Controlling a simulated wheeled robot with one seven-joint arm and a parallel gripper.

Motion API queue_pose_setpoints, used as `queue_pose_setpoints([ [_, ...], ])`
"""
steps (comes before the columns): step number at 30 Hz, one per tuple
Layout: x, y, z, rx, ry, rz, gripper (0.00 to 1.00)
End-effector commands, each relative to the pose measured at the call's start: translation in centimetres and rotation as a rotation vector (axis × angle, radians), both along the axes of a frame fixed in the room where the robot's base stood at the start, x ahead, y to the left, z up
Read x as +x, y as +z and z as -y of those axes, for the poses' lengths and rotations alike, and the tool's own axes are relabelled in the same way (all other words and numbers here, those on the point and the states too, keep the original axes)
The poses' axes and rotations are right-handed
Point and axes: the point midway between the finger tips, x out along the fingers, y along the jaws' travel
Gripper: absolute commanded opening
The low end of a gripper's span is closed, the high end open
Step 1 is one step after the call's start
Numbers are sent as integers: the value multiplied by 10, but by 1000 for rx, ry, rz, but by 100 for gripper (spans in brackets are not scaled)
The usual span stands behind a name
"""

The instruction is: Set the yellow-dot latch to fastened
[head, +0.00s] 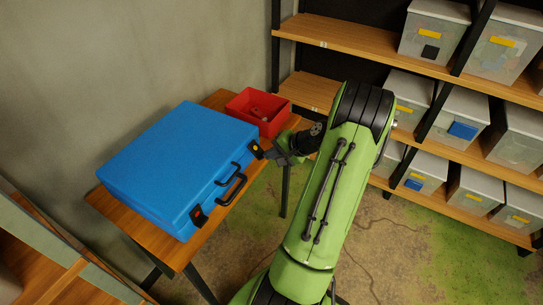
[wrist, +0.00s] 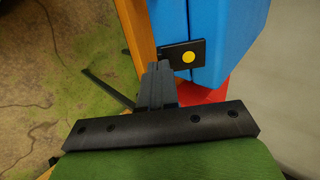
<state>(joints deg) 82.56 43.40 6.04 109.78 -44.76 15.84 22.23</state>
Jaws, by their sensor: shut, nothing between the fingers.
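A closed blue case (head: 165,165) lies flat on a wooden table. The yellow-dot latch (head: 256,149) is on its front face near the far right corner. In the wrist view the latch (wrist: 172,55) is a black plate with a yellow dot, lying across or close to the seam between lid and base; whether it is fastened I cannot tell. My gripper (head: 274,155) is shut and empty, just in front of this latch. In the wrist view the fingertips (wrist: 157,70) are right beside the plate's lower left edge; contact is unclear.
A second latch (head: 198,216) with a red mark sits at the case's near end, with a black handle (head: 231,188) between the two. A red bin (head: 243,100) stands behind the case on the table (head: 122,215). Shelves with grey boxes (head: 461,118) stand at right.

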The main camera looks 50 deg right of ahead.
Motion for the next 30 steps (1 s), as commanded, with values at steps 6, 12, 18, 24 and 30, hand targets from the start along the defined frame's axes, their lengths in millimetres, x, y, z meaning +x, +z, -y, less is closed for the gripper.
queue_pose_setpoints([
  [6,2,-24,0,29,-3,205,0],
  [12,7,-35,-1,50,-3,392,0],
  [18,11,-34,-1,49,1,421,0],
  [24,11,-31,-1,49,1,419,0],
  [30,11,-21,-1,49,1,418,0],
])
